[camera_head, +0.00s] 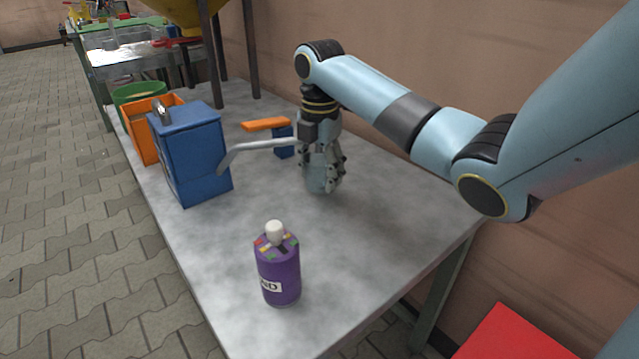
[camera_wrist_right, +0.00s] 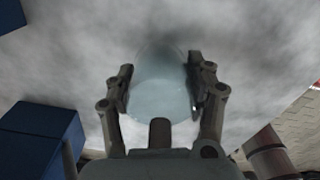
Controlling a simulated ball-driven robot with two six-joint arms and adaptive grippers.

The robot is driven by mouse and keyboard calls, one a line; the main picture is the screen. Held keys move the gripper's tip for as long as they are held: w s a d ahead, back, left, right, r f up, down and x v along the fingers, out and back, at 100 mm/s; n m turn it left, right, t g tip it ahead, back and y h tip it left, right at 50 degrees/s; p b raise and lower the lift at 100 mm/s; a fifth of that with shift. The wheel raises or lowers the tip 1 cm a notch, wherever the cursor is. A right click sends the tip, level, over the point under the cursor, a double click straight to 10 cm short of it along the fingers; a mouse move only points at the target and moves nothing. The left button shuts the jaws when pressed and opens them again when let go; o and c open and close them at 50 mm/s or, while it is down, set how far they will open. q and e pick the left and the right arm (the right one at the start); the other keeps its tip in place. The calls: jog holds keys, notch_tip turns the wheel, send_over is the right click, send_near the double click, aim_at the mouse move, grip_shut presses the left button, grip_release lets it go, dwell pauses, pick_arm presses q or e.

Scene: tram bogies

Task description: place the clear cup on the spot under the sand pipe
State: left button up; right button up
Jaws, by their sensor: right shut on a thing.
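My right gripper (camera_head: 325,180) points down over the grey table and is shut on the clear cup (camera_head: 316,182), a pale, see-through cup. In the right wrist view, the cup (camera_wrist_right: 158,92) sits upright between the two fingers of the gripper (camera_wrist_right: 160,68). I cannot tell whether its base touches the table. A grey bent pipe (camera_head: 262,144), likely the sand pipe, runs beside the blue box (camera_head: 195,160) toward my gripper. I cannot make out a marked spot. My left gripper is not in view.
A purple bottle (camera_head: 279,276) with a white cap stands at the table's front. An orange lever (camera_head: 266,124) on a blue block (camera_head: 283,142) is behind the pipe. An orange bin (camera_head: 140,130) stands back left. The grey tabletop (camera_head: 385,235) is clear right of the bottle.

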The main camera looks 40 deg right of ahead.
jog(key=shift+f, duration=0.95)
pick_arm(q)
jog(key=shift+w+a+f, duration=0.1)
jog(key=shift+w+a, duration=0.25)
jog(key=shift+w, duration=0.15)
pick_arm(e)
jog(key=o, duration=1.1)
jog(key=shift+c, duration=0.2)
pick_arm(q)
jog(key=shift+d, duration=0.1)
